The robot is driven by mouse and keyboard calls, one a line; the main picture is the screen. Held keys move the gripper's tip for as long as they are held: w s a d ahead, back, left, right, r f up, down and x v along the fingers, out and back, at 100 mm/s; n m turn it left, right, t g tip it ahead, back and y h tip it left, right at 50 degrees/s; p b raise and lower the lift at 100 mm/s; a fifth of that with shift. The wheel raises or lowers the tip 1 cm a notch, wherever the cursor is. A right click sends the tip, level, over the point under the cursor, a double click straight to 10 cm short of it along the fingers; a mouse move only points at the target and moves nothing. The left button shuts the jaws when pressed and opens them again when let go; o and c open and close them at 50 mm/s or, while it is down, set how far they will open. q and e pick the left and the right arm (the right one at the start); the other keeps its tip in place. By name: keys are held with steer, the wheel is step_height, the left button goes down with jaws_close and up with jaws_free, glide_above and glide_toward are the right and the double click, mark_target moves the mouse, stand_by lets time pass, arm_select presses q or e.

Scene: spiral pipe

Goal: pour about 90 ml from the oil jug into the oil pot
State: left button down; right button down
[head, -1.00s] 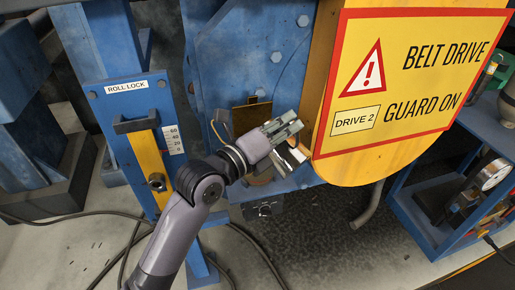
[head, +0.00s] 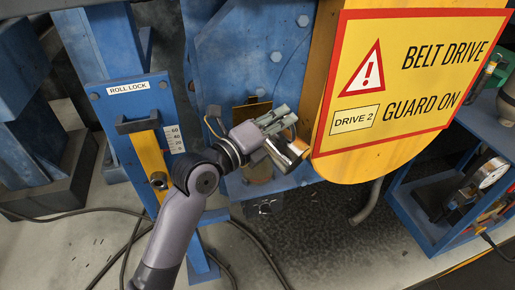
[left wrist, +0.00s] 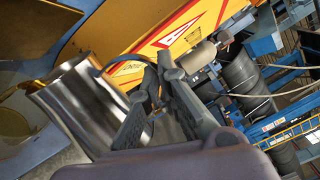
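The oil jug (head: 294,153) is a shiny steel vessel at the end of my left gripper (head: 284,122) in the head view, tilted. In the left wrist view the jug (left wrist: 78,105) is a large bright cylinder beside the fingers of my left gripper (left wrist: 160,100). The fingers appear closed on its handle, which they mostly hide. A brass-coloured round vessel (head: 258,171), which looks like the oil pot, is below and left of the jug, partly hidden by the gripper. My right gripper is not in view.
The yellow belt guard (head: 365,172) with its warning sign (head: 410,75) is close to the right of the jug. A blue roll-lock column (head: 125,90) stands left of my arm. A blue shelf with a dial gauge (head: 494,171) is at the right. Cables lie on the floor.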

arm_select(q)
steer(key=shift+w+a+n, duration=0.5)
steer(key=shift+w+n, duration=0.1)
steer(key=shift+n, duration=0.1)
stand_by(1.4)
steer(key=shift+w+a, duration=0.1)
stand_by(0.3)
steer(key=shift+f, duration=0.1)
steer(key=shift+s+d+r+m, duration=0.3)
steer(key=shift+s+d+m, duration=0.45)
steer(key=shift+s+m, duration=0.15)
steer(key=shift+s+d+f+m+b, duration=0.35)
steer(key=shift+f+m+b, duration=0.15)
steer(key=shift+b, duration=0.15)
steer(key=shift+s+d+f+m+b, duration=0.2)
steer(key=shift+s+f+m+b, duration=0.15)
steer(key=shift+f+b, duration=0.2)
steer(key=shift+d+r+m, duration=0.1)
steer(key=shift+r+m, duration=0.15)
steer(key=shift+w, duration=0.1)
